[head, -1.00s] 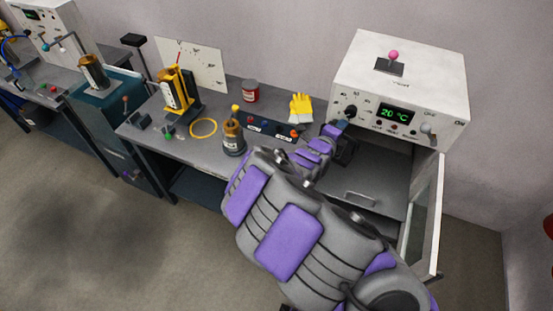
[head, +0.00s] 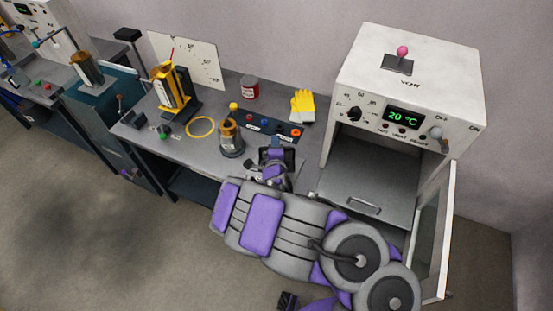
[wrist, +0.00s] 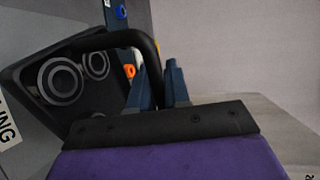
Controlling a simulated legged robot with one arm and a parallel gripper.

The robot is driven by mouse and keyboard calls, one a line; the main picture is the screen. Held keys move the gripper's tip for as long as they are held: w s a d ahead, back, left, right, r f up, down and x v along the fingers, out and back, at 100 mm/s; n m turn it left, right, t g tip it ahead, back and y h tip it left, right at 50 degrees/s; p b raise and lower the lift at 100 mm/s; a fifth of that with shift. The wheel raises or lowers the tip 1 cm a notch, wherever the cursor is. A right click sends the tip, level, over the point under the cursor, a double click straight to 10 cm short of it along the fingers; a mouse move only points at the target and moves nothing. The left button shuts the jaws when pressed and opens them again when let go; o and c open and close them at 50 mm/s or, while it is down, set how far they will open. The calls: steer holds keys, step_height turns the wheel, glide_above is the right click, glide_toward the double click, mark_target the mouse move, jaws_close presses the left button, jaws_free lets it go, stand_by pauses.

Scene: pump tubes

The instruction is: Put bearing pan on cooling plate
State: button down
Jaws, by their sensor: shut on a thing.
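The bearing pan (wrist: 45,75) is dark, and two ring-shaped bearings (wrist: 63,80) show on it at the left of the wrist view. My gripper (wrist: 157,80) is shut on its black curved handle (wrist: 120,40). In the head view my gripper (head: 274,160) is over the bench, left of the open oven, with a dark part of the pan (head: 291,160) beside it. A grey surface with a white label ending in "NG" (wrist: 8,125) lies beside the pan in the wrist view. I cannot tell whether this is the cooling plate, or whether the pan touches it.
The oven (head: 405,75) reads 20 °C, and its door (head: 432,235) stands open at the right. On the bench are a control panel (head: 272,128), yellow gloves (head: 302,105), a red can (head: 250,88), a brass-and-grey part (head: 230,140) and a yellow ring (head: 200,127).

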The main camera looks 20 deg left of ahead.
mark_target(266, 152)
steer(key=a+f, duration=0.3)
steer(key=f, duration=0.1)
steer(key=shift+a, duration=0.25)
steer(key=shift+d+f+b, duration=0.1)
steer(key=shift+f+b, duration=0.2)
steer(key=shift+b, duration=0.05)
steer(key=d+f, duration=0.2)
steer(key=shift+d+f+b, duration=0.2)
steer(key=shift+d+b, duration=0.15)
steer(key=shift+a, duration=0.55)
steer(key=c, duration=1.4)
jaws_free()
steer(key=shift+a+f, duration=0.25)
steer(key=shift+a, duration=0.4)
steer(key=shift+o, duration=1.5)
steer(key=shift+d, duration=0.3)
steer(key=shift+d+r, duration=0.25)
steer(key=shift+d, duration=0.45)
steer(key=s+p, duration=0.1)
steer(key=s, duration=0.2)
steer(key=s+r+p, duration=0.1)
steer(key=s, duration=0.1)
steer(key=shift+s+d, duration=0.15)
steer(key=shift+s, duration=0.25)
steer(key=shift+d+p+v, duration=0.2)
steer(key=shift+p+v, duration=0.7)
steer(key=shift+v, duration=2.05)
